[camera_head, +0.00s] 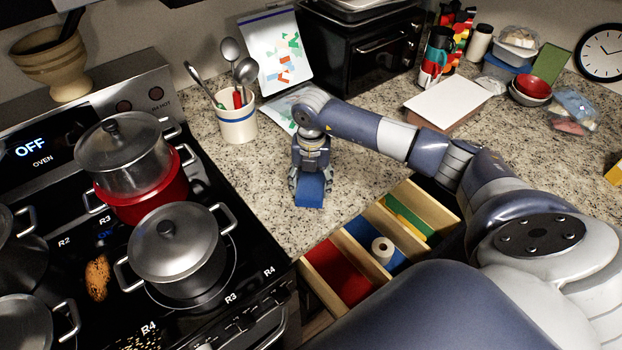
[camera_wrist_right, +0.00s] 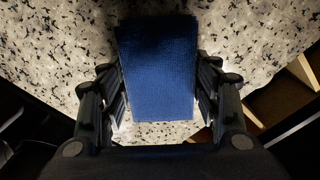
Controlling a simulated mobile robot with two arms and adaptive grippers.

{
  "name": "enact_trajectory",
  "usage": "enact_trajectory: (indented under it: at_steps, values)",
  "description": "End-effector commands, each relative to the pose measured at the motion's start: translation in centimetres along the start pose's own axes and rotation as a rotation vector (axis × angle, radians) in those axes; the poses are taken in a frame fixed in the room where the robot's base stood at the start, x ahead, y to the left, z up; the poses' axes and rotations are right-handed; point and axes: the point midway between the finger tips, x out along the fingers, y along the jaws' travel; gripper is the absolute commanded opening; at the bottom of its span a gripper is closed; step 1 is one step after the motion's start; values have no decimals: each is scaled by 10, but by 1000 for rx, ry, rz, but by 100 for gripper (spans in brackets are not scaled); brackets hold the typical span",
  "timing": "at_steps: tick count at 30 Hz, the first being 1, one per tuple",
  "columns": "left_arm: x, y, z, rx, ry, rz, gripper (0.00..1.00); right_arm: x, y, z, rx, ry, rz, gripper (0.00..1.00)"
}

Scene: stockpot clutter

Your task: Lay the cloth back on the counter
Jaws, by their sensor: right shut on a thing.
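The blue cloth (camera_head: 310,194) is folded into a small block at my right gripper, over the granite counter (camera_head: 262,205). In the right wrist view the cloth (camera_wrist_right: 158,70) lies between the two fingers of my right gripper (camera_wrist_right: 160,100). My right gripper (camera_head: 309,180) points down and is shut on the cloth. The cloth's lower end is at or just above the counter; I cannot tell if it touches. My left gripper is not in view.
An open drawer (camera_head: 322,262) with red, blue and yellow-green compartments is below the counter edge; a white roll (camera_head: 382,250) is in it. The stove with pots (camera_head: 178,245) is at left. A utensil crock (camera_head: 236,122) stands behind. Counter around the gripper is clear.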

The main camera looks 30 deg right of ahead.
Motion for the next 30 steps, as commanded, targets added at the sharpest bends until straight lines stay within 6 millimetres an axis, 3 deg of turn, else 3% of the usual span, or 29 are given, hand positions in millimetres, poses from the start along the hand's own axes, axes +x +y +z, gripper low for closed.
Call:
enact_trajectory:
  at_steps: [10, 11, 13, 14, 25, 30]
  values:
    - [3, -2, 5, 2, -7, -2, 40, 5, 0, 0, 1, -1, 0, 39]
    - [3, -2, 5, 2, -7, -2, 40, 5, 0, 0, 1, -1, 0, 60]
    - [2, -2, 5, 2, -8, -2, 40, 4, 0, 0, 1, -1, 0, 76]
    - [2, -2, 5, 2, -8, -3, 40, 4, 0, 0, 1, -1, 0, 78]
    - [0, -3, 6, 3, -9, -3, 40, 2, 0, 0, 1, -1, 0, 78]
    - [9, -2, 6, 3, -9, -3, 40, -14, 0, 2, 1, -5, 3, 78]
